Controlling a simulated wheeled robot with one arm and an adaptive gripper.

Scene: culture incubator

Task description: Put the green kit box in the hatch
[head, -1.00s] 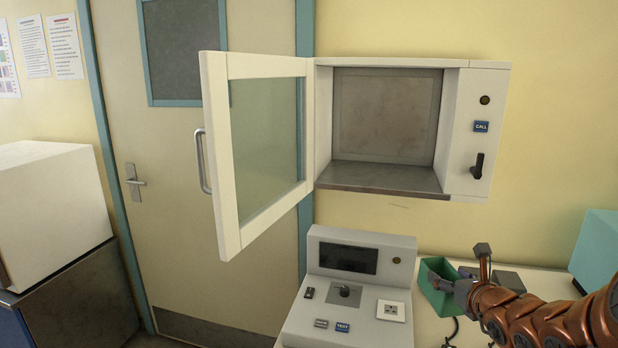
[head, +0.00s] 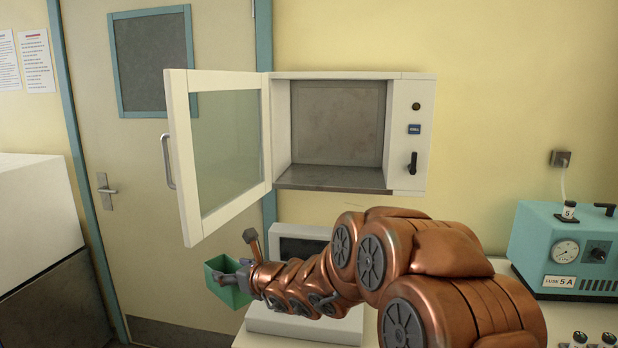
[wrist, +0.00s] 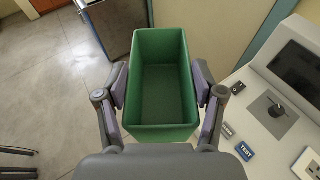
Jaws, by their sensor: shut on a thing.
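The green kit box (head: 226,283) is an open-topped green bin, empty inside in the wrist view (wrist: 160,95). My gripper (wrist: 160,90) is shut on it, with a finger pad against each side. In the head view my gripper (head: 232,277) holds the box at the lower left, left of the white console and below the hatch door. The hatch (head: 333,178) is a white wall cabinet with a bare metal floor, empty. Its glazed door (head: 181,170) stands wide open to the left.
The white console (head: 300,325) sits below the hatch, partly hidden by my arm; its switches (wrist: 245,151) show in the wrist view. A teal power unit (head: 560,250) stands at right. A white cabinet (head: 35,215) is at far left. Open floor (wrist: 45,90) lies left of the box.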

